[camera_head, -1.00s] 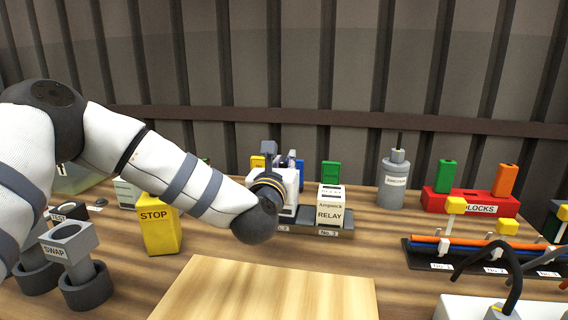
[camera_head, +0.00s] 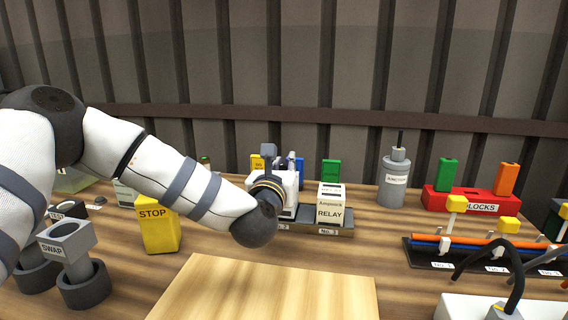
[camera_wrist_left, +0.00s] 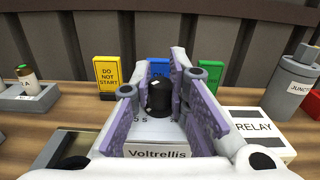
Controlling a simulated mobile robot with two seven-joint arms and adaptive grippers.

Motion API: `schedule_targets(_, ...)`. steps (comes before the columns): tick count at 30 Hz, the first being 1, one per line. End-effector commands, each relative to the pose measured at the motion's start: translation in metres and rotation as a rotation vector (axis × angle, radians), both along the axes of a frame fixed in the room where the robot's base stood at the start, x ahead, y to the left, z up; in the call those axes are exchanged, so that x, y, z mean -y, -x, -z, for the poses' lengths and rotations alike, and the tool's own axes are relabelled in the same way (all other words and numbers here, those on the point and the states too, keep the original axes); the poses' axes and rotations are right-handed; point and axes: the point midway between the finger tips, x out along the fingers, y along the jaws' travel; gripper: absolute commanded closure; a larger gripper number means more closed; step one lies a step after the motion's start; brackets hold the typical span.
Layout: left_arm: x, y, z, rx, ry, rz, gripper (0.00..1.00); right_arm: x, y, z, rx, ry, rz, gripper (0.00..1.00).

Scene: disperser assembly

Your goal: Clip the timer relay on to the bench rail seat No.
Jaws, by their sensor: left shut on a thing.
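The timer relay shows in the left wrist view as a pale box with a "Voltrellis" label (camera_wrist_left: 157,153) and a black knob on its top face. My left gripper (camera_wrist_left: 164,72) is shut on it, with a purple-padded finger on either side. In the head view, my left gripper (camera_head: 277,165) is over the left part of the dark bench rail (camera_head: 318,233), and my wrist hides most of the timer relay. I cannot tell whether it touches the rail. An Ampwick relay (camera_head: 330,207) sits on the rail's right seat, marked No. 3. My right gripper is not in view.
A yellow STOP block (camera_head: 160,228) and a grey SWAP holder (camera_head: 66,240) stand at left. Coloured tags, including a green one (camera_head: 331,172), stand behind the rail. A bare wooden board (camera_head: 265,292) lies in front.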

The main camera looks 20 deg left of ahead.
Motion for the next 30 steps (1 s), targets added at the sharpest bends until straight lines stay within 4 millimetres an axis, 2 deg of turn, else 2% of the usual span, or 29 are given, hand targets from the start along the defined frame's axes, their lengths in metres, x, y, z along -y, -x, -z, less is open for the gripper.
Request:
schedule_targets(22, 0.000, 0.000, 0.018, 0.002, 0.001, -0.001, 1.00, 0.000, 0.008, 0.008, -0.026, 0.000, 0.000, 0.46)
schedule_targets(23, 0.000, 0.000, 0.017, 0.003, 0.001, 0.000, 0.78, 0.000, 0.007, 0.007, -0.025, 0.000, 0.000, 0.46)
schedule_targets(25, 0.000, 0.000, 0.016, 0.004, 0.001, 0.000, 0.62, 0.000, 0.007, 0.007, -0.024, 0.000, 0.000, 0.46)
schedule_targets(30, 0.000, 0.000, 0.017, 0.003, 0.000, 0.000, 0.61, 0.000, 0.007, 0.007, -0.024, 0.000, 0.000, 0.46)
